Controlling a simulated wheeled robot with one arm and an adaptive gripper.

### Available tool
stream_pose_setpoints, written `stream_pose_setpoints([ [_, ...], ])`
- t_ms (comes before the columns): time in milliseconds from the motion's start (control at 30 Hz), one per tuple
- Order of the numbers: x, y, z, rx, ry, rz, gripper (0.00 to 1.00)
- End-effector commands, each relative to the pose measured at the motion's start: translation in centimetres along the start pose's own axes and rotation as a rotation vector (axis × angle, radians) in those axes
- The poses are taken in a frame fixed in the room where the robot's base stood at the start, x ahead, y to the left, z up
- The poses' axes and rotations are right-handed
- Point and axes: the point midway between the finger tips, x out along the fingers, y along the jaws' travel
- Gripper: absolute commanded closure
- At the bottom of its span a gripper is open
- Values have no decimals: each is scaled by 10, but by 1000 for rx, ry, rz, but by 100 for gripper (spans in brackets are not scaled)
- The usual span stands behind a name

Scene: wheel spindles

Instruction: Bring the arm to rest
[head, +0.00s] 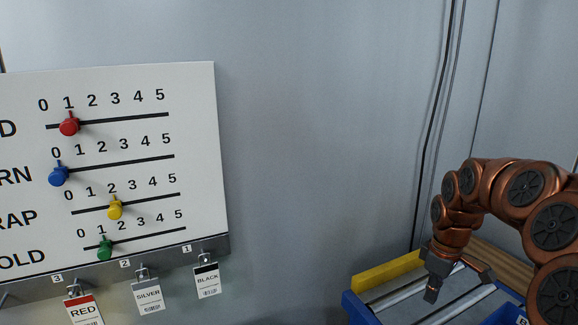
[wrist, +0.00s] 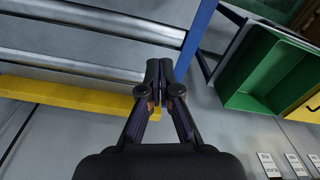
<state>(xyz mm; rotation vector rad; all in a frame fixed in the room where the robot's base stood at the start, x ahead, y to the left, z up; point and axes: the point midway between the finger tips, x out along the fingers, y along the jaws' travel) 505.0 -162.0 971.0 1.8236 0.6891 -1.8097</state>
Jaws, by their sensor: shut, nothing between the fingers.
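My arm (head: 490,190) is bent at the right of the head view, copper with dark round caps. My gripper (head: 432,290) hangs from it, pointing down above a blue-framed table with metal rails. In the wrist view my gripper (wrist: 160,85) has its two dark fingertips together with nothing between them. Behind the fingertips are the metal rails (wrist: 80,65) and the blue frame edge (wrist: 197,38).
A white board (head: 130,155) with red, blue, yellow and green sliders is on the wall at left, with tags hanging below. A yellow bar (head: 388,271) edges the table. The wrist view shows a green bin (wrist: 268,75) at right. The wall between board and arm is clear.

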Motion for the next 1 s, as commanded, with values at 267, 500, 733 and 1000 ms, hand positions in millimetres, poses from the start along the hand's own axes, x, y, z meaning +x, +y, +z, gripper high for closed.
stream_pose_setpoints([
  [267,-25,-72,-5,57,-3,-19,100],
  [500,-38,-130,5,130,-19,-29,100],
  [733,-43,-182,24,220,-47,-37,100],
  [1000,-42,-236,56,354,-85,-39,100],
])
